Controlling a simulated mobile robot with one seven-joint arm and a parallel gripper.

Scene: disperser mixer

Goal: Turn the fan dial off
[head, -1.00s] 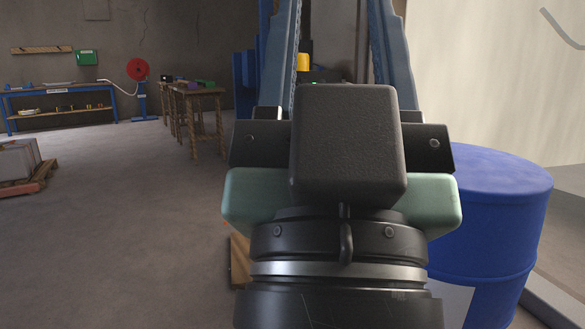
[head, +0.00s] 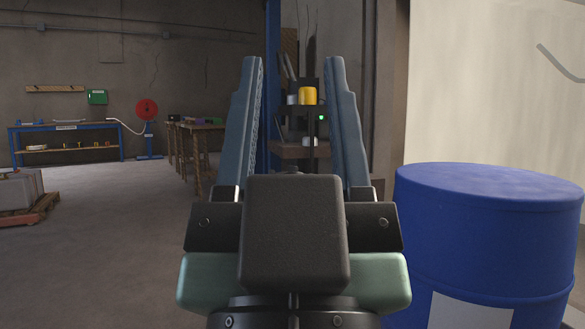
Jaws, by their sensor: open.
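My gripper (head: 294,60) is open and empty in the middle of the head view, its two long blue-grey fingers pointing up and away. Between and behind the fingers, some way off, stands a dark rack-like unit (head: 311,86). It carries a yellow cylinder (head: 308,96) and a small green light (head: 321,118). I cannot make out a fan dial on it or anywhere else; my gripper hides the unit's lower part.
A large blue drum (head: 485,240) stands close at the right, before a pale panel (head: 480,90). A blue column (head: 273,45) rises behind the fingers. A wooden table (head: 200,128), blue workbench (head: 65,128) and loaded pallet (head: 40,208) stand left. Left floor is largely clear.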

